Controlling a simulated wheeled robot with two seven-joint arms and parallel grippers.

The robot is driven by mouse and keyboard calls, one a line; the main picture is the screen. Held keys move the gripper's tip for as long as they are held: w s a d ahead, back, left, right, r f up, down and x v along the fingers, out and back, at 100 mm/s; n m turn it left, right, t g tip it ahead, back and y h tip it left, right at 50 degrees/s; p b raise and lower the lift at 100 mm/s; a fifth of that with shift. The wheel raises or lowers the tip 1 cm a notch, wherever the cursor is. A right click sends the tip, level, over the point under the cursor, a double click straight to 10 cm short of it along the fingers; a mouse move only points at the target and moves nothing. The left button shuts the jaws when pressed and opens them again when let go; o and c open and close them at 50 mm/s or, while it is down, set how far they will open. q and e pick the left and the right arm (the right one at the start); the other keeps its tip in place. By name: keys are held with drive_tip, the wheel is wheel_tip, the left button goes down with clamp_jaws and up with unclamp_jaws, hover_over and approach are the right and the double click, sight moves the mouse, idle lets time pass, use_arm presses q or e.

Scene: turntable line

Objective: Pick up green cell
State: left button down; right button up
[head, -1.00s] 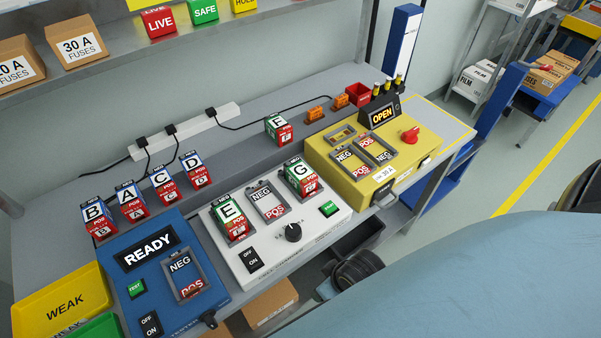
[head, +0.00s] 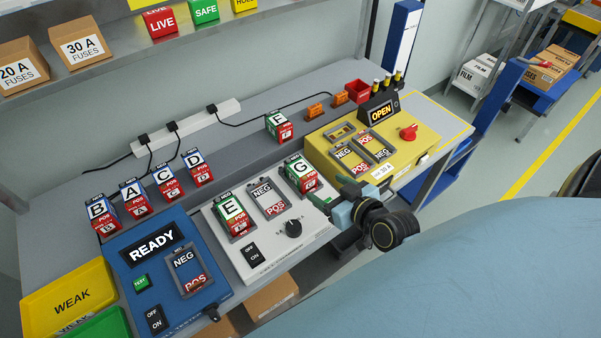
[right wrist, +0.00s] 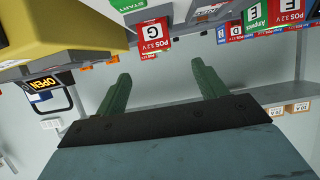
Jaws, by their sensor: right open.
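Three green-topped cells show in the head view. Cell E (head: 233,216) sits in the left bay of the white charger (head: 262,264), and cell G (head: 300,175) sits in its right bay. A third green cell (head: 279,127) stands on the grey ledge behind; its letter is hard to read. My right gripper (head: 324,200) is open and empty at the charger's right side, just in front of cell G. In the right wrist view the two green fingers (right wrist: 162,76) are spread, with cell G (right wrist: 151,42) beyond them. My left gripper is out of view.
The charger's middle bay (head: 268,198) is empty. A blue tester (head: 188,313) reading READY stands left, with several blue-topped cells (head: 168,184) behind. A yellow box (head: 428,141) reading OPEN stands right. A yellow WEAK tray (head: 70,297) is at far left.

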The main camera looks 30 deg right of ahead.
sight(303, 170)
drive_tip(key=x, duration=0.7)
drive_tip(key=shift+w, duration=0.35)
drive_tip(key=shift+d+b+x, duration=0.2)
drive_tip(key=shift+b+x, duration=0.2)
drive_tip(key=shift+x, duration=2.3)
drive_tip(key=shift+r, duration=0.1)
drive_tip(key=c, duration=1.3)
drive_tip(key=shift+w+d+r, duration=0.1)
drive_tip(key=shift+c, duration=0.9)
